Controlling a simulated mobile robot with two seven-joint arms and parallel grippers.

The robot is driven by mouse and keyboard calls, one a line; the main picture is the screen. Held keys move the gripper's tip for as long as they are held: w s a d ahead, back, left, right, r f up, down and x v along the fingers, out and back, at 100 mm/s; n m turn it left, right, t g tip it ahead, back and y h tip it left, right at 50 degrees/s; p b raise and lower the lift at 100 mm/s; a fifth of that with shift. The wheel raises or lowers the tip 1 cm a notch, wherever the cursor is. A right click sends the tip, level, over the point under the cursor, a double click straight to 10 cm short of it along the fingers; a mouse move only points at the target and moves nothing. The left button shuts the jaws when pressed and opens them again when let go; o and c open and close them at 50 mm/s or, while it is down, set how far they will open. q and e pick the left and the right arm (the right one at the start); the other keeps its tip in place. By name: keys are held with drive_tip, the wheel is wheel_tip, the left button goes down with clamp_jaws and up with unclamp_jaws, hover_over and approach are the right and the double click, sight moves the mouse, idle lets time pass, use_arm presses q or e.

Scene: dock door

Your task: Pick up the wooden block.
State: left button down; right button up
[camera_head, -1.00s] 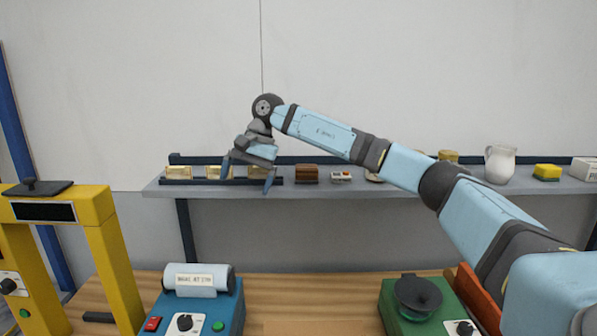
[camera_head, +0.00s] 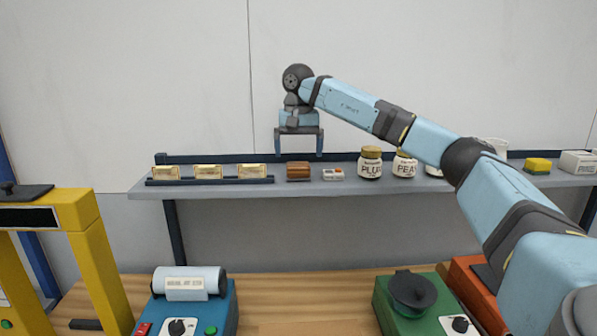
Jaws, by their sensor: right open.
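The wooden block (camera_head: 298,171) is small and brown and sits on the grey wall shelf (camera_head: 400,184), between a dark rail of boxes and a small white device. My right gripper (camera_head: 299,154) points down above the block with its two fingers spread. The fingertips are apart, one to each side of the block, and look a little above its top. The gripper is open and empty. My left gripper is not in view.
Several small cream boxes (camera_head: 208,171) stand in the rail at left. The white device (camera_head: 333,174) and jars labelled PLU (camera_head: 370,163) and PEA (camera_head: 404,165) stand to the right. A yellow sponge-like block (camera_head: 537,165) is farther right. Machines stand on the bench below.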

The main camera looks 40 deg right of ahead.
sight(298, 163)
drive_tip(key=shift+a+f+p, duration=0.1)
drive_tip(key=shift+f+p, duration=0.2)
drive_tip(key=shift+f, duration=0.3)
wheel_tip(298, 163, down, 4)
drive_tip(key=shift+r+p, duration=0.2)
drive_tip(key=shift+p, duration=0.4)
drive_tip(key=shift+f, duration=0.35)
drive_tip(key=shift+c, duration=0.8)
drive_tip(key=c, duration=0.9)
drive_tip(key=shift+o, duration=0.2)
drive_tip(key=shift+r, duration=0.1)
